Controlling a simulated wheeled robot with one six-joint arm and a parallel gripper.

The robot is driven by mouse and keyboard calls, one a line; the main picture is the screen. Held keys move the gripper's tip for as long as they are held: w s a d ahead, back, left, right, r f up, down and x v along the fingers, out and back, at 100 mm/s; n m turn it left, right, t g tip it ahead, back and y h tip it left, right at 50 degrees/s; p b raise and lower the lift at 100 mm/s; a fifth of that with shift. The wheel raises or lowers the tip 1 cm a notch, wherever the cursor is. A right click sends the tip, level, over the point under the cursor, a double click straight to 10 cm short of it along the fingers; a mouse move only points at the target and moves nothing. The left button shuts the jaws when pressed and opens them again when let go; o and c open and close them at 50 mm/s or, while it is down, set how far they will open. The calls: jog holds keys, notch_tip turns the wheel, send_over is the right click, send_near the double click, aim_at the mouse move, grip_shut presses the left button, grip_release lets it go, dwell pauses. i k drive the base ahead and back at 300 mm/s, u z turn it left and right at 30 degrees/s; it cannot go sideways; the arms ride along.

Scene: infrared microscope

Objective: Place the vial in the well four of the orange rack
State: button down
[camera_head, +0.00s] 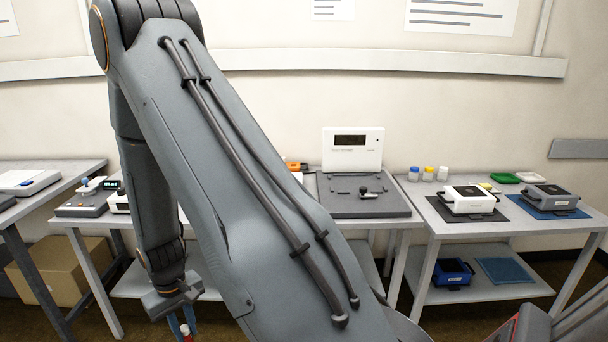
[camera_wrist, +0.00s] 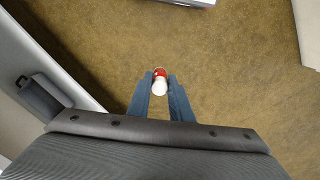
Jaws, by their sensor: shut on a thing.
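My gripper (camera_wrist: 160,92) is shut on a small vial (camera_wrist: 159,87) with a red part and a white end, held between the two blue fingertips over the brown floor. In the head view my gripper (camera_head: 183,329) hangs at the lower left, in front of the benches, and the red and white of the vial (camera_head: 186,333) shows at the bottom edge. An orange object (camera_head: 294,166) on the middle bench, partly hidden by my arm, may be the orange rack. Its wells cannot be made out.
A grey device with a white display panel (camera_head: 352,150) stands on the middle bench. The right bench holds a white device (camera_head: 468,199), a grey-blue device (camera_head: 549,196) and small capped jars (camera_head: 428,173). A cardboard box (camera_head: 62,270) sits under the left bench. My arm blocks much of the middle.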

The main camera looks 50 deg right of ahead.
aim_at(294, 169)
jog(key=z, duration=1.1)
